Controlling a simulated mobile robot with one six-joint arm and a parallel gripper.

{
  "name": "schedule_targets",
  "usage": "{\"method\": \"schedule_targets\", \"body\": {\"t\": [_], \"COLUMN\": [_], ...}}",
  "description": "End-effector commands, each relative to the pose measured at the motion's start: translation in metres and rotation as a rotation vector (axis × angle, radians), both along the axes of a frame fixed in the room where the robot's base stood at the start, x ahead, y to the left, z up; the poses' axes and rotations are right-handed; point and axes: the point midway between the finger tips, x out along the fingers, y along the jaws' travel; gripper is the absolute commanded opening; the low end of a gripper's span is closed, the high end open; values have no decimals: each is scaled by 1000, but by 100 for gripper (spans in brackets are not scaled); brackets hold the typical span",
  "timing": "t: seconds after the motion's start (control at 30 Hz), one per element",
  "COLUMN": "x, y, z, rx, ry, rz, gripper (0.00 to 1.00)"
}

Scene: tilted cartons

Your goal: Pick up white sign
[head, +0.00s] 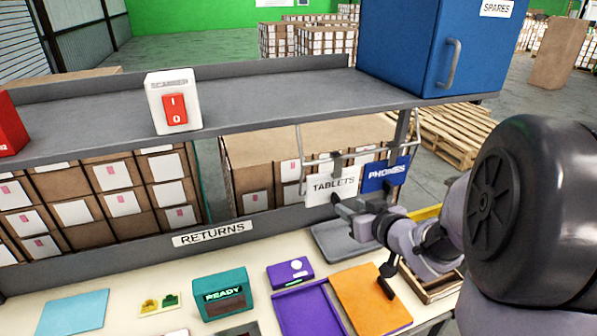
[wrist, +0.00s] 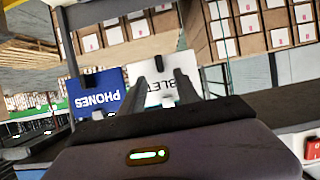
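The white sign (head: 333,185), lettered TABLETS, hangs from a wire rack under the grey shelf in the head view. In the wrist view the white sign (wrist: 181,79) appears upside down, partly hidden behind my fingers. My gripper (head: 345,207) is at the lower right part of the sign. In the wrist view my gripper (wrist: 168,82) has its two fingers apart, with part of the sign showing between them. I cannot tell whether either finger touches it.
A blue PHONES sign (head: 386,174) hangs close to the right of the white sign. The wire rack (head: 301,143) and grey shelf (head: 270,97) are above. A grey tray (head: 342,246) and an orange panel (head: 372,299) lie on the bench below.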

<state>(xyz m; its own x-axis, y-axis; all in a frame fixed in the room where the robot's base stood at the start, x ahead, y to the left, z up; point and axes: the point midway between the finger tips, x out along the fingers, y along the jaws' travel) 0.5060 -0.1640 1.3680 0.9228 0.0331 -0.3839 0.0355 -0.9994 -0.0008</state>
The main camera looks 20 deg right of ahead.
Motion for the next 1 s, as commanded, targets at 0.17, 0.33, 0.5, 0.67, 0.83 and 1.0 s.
{"method": "schedule_targets", "body": {"t": [0.17, 0.33, 0.5, 0.67, 0.83, 1.0], "x": [21, 53, 63, 63, 63, 63], "y": [1, 2, 1, 1, 1, 1], "z": [-8, -21, -25, -25, -25, -25], "rx": [0, -1, -2, -2, -2, -2], "ry": [1, 1, 0, 0, 0, 0], "rz": [0, 1, -2, -2, -2, -2], "gripper": [38, 38, 38, 32, 0, 0]}}
